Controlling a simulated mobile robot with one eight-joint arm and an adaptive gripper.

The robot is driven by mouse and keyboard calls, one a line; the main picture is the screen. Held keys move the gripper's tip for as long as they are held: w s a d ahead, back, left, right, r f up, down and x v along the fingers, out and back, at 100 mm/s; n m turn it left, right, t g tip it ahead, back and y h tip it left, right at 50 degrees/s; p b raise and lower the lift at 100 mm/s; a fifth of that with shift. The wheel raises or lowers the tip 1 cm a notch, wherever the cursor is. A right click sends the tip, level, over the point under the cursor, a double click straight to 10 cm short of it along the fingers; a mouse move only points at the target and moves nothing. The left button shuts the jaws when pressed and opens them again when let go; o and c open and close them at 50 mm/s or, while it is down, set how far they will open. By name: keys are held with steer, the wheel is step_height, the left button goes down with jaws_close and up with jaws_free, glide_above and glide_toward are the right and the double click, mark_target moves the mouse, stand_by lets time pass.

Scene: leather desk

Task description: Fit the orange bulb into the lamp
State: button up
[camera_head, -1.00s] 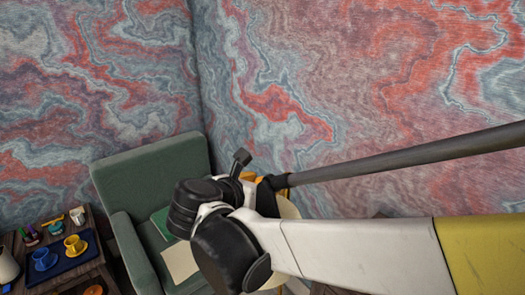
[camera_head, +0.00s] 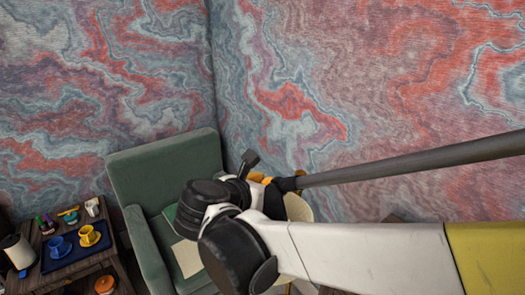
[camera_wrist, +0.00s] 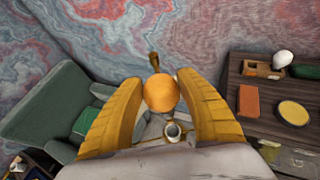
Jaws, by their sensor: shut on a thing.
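My gripper (camera_wrist: 161,90) has yellow fingers, and they are closed around a round orange bulb (camera_wrist: 162,95) in the wrist view. Beyond and below the bulb is a small round socket-like opening (camera_wrist: 173,131) with brass-coloured parts, which looks like the lamp. The bulb appears apart from it, but the exact gap cannot be told. In the head view my arm hides most of the gripper; only a bit of orange-yellow shows (camera_head: 259,177). A cream rounded surface (camera_head: 300,208) shows behind my arm there, perhaps the lampshade.
A green armchair (camera_head: 165,170) stands in the corner, left of my gripper. A small table at left holds a blue tray (camera_head: 75,250) with cups.

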steer(key=shift+f+b, duration=4.8)
steer(key=shift+f, duration=1.3)
steer(key=o, duration=1.1)
steer(key=shift+o, duration=0.2)
steer(key=shift+r, duration=0.1)
steer(key=shift+r+p, duration=3.6)
steer(key=shift+r, duration=0.85)
